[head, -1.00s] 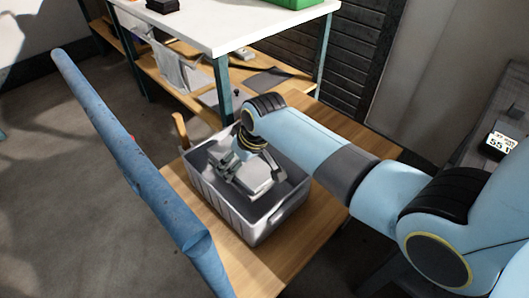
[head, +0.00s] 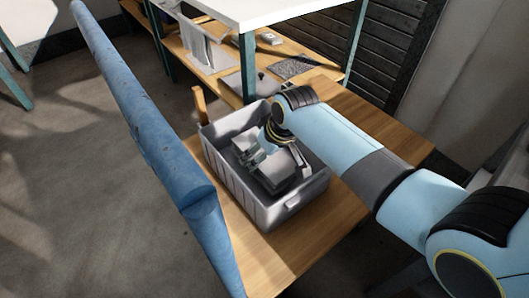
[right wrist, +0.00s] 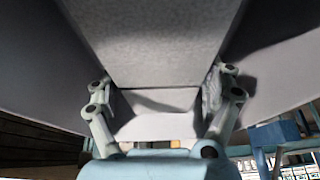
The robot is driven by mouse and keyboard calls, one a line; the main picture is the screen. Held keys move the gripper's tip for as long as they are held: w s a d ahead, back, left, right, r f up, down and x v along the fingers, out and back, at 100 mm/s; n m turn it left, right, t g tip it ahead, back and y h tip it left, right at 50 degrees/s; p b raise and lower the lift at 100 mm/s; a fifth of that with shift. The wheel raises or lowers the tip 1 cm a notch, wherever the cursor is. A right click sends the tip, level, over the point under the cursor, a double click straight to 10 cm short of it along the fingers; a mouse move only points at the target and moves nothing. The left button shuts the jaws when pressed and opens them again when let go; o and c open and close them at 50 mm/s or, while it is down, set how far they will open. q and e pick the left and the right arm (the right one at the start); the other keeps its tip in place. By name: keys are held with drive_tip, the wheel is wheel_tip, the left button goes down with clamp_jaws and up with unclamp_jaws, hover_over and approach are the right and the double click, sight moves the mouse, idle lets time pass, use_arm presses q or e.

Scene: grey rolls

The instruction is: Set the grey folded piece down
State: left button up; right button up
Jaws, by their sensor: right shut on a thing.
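The grey folded piece (head: 282,174) is inside a light grey crate (head: 232,190) on a wooden table. My right gripper (head: 262,153) reaches down into the crate from the right and is shut on the piece. In the right wrist view the piece (right wrist: 165,45) fills the upper middle, between the fingers of my right gripper (right wrist: 160,85). The underside of the piece is hidden, so I cannot tell whether it touches the crate floor. My left gripper is not in view.
The wooden table (head: 265,262) has bare room in front of the crate. A white-topped table (head: 270,8) with a lower wooden shelf (head: 205,62) stands behind.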

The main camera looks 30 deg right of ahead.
drive_tip(key=shift+f, duration=0.4)
drive_tip(key=o, duration=1.2)
drive_tip(key=shift+r, duration=0.1)
drive_tip(key=shift+r, duration=0.35)
drive_tip(key=p+v, duration=0.4)
drive_tip(key=v, duration=0.8)
drive_tip(key=shift+w+r, duration=0.1)
drive_tip(key=shift+r, duration=0.1)
